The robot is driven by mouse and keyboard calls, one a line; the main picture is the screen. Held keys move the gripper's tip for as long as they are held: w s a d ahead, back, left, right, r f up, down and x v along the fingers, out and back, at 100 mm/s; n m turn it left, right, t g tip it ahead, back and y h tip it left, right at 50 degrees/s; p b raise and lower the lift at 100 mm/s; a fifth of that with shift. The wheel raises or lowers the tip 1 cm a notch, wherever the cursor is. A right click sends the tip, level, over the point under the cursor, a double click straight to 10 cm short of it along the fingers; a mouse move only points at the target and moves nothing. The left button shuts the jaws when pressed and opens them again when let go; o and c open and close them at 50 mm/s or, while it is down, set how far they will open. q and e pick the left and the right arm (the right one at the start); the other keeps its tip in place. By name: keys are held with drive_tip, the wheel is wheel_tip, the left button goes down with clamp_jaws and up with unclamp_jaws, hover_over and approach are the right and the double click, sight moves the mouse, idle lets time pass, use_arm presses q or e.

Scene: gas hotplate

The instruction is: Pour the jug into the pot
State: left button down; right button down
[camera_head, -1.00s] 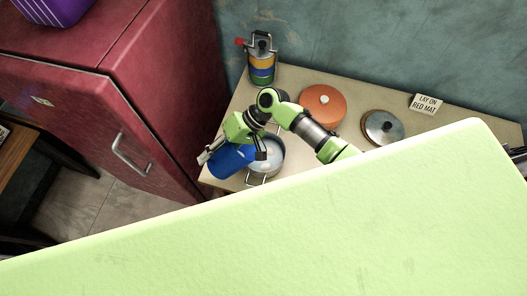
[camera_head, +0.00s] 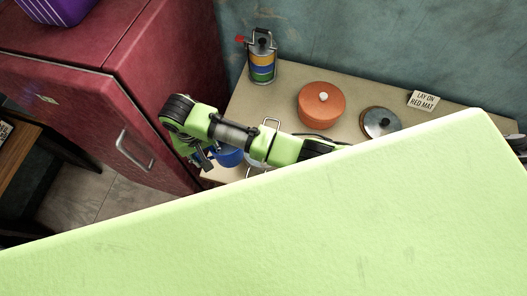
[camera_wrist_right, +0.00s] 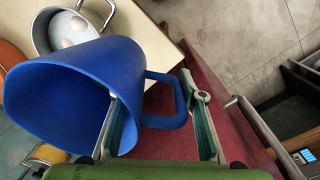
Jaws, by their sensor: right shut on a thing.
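The blue jug (camera_head: 229,157) is mostly hidden behind my right arm in the head view. In the right wrist view the jug (camera_wrist_right: 75,92) is large and close, its open mouth facing the lower left; no liquid shows inside. My right gripper (camera_wrist_right: 157,100) is shut on the jug, with its fingers either side at the handle; the gripper shows in part in the head view (camera_head: 203,158). The grey metal pot (camera_wrist_right: 62,30) stands on the counter beyond the jug, with pale round shapes in it. It is nearly hidden in the head view (camera_head: 257,171). My left gripper is out of sight.
The beige counter (camera_head: 290,83) holds a striped canister (camera_head: 262,62), an orange lidded pot (camera_head: 321,106), a lid (camera_head: 380,122) and a sign (camera_head: 423,100) reading "LAY ON RED MAT". A red fridge (camera_head: 105,100) stands left of the counter.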

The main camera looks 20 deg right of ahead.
drive_tip(key=shift+r, duration=2)
